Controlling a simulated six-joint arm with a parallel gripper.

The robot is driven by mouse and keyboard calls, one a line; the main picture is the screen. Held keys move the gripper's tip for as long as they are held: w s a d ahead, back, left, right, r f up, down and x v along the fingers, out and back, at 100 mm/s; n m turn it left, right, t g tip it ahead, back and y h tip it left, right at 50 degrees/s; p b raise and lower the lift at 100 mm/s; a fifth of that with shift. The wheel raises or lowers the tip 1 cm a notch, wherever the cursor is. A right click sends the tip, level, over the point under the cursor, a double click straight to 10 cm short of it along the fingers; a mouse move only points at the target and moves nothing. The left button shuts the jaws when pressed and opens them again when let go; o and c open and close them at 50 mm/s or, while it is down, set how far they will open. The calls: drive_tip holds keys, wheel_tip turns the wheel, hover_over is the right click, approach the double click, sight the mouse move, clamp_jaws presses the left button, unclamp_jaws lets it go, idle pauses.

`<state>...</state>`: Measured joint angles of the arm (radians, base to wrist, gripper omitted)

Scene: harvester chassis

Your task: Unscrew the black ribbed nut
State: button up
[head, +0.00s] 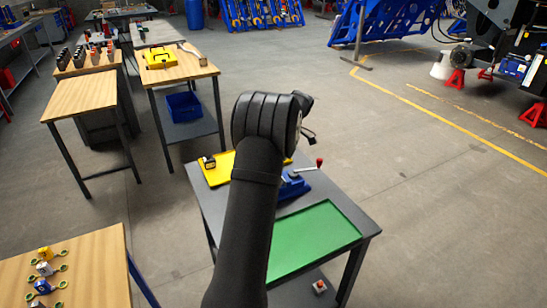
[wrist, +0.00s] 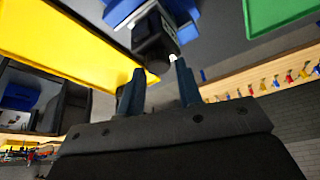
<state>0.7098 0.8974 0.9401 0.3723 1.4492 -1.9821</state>
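My gripper (wrist: 160,68) is open in the wrist view, its two dark fingers apart with nothing clearly between them. A dark block-like piece (wrist: 153,42), which may be the black ribbed nut, is just beyond the fingertips. Its ribs cannot be made out. A small white tip shows at its lower right. It is beside a light metal edge and the blue vise (wrist: 183,11). In the head view the blue vise (head: 293,187), with a red-knobbed handle, stands on the grey table, partly behind my arm. My fingers and the nut are hidden there.
A yellow tray (head: 220,175) lies left of the vise with a small black item (head: 208,161) on it. A green tray (head: 315,240) lies at the table's front right. A wooden table (head: 85,268) with small parts is at the lower left. Open floor is to the right.

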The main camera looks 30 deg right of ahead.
drive_tip(key=m+t, duration=0.1)
drive_tip(key=m, duration=0.1)
drive_tip(key=m+h, duration=0.1)
drive_tip(key=m, duration=0.2)
drive_tip(key=shift+t, duration=0.4)
drive_tip(key=shift+m+h, duration=0.3)
drive_tip(key=shift+m, duration=0.4)
drive_tip(key=m+t+h, duration=0.1)
drive_tip(key=m, duration=0.3)
drive_tip(key=shift+m+h, duration=0.6)
drive_tip(key=shift+m, duration=0.6)
drive_tip(key=shift+m+h, duration=0.5)
drive_tip(key=shift+m, duration=0.9)
